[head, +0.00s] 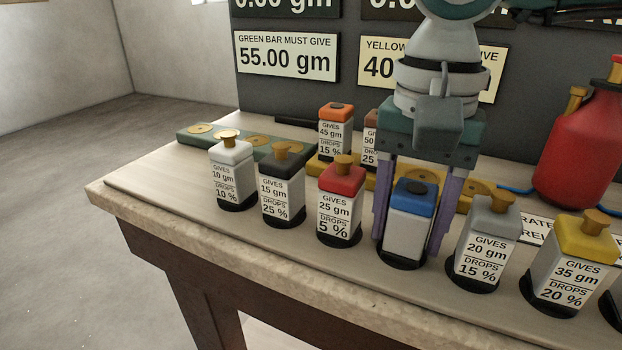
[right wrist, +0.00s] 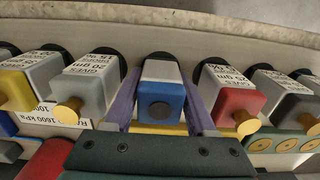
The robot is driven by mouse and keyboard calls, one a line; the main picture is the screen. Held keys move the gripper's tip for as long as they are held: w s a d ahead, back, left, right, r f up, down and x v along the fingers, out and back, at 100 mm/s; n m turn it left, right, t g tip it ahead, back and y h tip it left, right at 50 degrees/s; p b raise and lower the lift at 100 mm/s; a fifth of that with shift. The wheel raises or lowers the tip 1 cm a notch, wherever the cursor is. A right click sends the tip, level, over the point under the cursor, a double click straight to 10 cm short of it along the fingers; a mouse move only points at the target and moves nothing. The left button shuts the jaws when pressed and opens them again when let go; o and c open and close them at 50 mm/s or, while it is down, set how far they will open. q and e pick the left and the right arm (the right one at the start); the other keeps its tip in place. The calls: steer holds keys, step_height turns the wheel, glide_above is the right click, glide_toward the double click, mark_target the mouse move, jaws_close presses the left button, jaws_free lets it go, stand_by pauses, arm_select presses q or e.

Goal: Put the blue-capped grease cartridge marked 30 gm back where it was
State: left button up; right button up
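The blue-capped grease cartridge (head: 408,218) stands upright over a dark round pad (head: 402,262) in the front row, between the red-capped and grey-capped cartridges. Its visible face is plain, with no marking readable. Its cap has a dark round top. My right gripper (head: 411,222) points down over it, with a purple finger close against each side. The right wrist view shows the same cartridge (right wrist: 161,97) between the two fingers of my right gripper (right wrist: 162,90). The fingers look shut on it. I cannot see any gap under its base. My left gripper is not in view.
Red-capped (head: 340,205) and grey-capped (head: 485,240) cartridges stand close on either side. White-, black- and yellow-capped ones continue the row. An orange-capped cartridge (head: 335,130) stands behind on a bar. A red tank (head: 580,145) is at right. The table's front edge (head: 250,272) is near.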

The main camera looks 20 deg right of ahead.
steer(key=o, duration=0.3)
step_height(320, 180, up, 12)
steer(key=shift+r+p, duration=0.2)
steer(key=shift+p, duration=0.2)
